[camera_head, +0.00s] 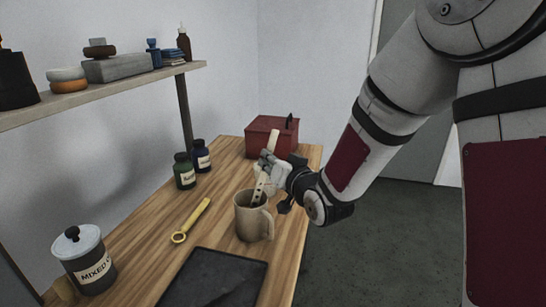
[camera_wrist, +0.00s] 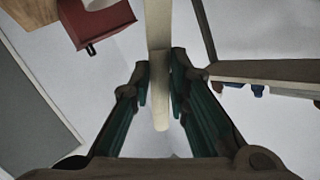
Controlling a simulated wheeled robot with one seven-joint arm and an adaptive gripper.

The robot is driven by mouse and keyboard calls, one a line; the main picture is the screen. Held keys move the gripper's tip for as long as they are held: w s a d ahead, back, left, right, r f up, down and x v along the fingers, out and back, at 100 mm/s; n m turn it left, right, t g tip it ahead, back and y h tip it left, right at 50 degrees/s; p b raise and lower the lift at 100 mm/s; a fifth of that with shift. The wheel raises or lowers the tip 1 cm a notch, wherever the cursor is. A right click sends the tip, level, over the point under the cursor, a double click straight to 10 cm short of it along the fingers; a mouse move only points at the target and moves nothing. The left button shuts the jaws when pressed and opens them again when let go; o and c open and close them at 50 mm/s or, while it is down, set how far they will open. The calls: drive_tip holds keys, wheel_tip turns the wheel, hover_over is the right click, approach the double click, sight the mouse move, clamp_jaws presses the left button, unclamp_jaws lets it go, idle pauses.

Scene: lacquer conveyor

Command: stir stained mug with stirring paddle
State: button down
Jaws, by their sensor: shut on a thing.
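The beige stained mug (camera_head: 246,222) stands upright on the wooden bench, its handle toward the right. My gripper (camera_head: 266,173) is above the mug's rim, shut on the pale stirring paddle (camera_head: 259,189). The paddle is slightly tilted, with its handle end sticking up above my gripper. Its holed lower end reaches down to the mug's mouth and appears to be inside; the tip is hidden by the mug's wall. In the wrist view the paddle (camera_wrist: 158,40) passes between the two fingers of my gripper (camera_wrist: 159,75).
A yellow ring-ended tool (camera_head: 194,219) and a dark slab (camera_head: 215,280) lie near the mug. A lidded jar (camera_head: 84,262) stands front left. A red box (camera_head: 266,140) is behind. A loaded shelf (camera_head: 110,98) hangs left.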

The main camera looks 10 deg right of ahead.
sight(259, 186)
drive_tip(key=shift+s+a+f+b, duration=0.3)
drive_tip(key=shift+a+f+b, duration=0.1)
drive_tip(key=shift+f+b, duration=0.65)
drive_tip(key=shift+s+a+f+b, duration=0.3)
drive_tip(key=shift+f+b, duration=0.4)
drive_tip(key=shift+f, duration=0.55)
drive_tip(key=shift+s+a+f+b, duration=0.25)
drive_tip(key=shift+a+f+b, duration=0.2)
drive_tip(key=shift+f+b, duration=0.6)
drive_tip(key=shift+f, duration=0.15)
drive_tip(key=shift+s+a, duration=0.1)
drive_tip(key=shift+s, duration=0.1)
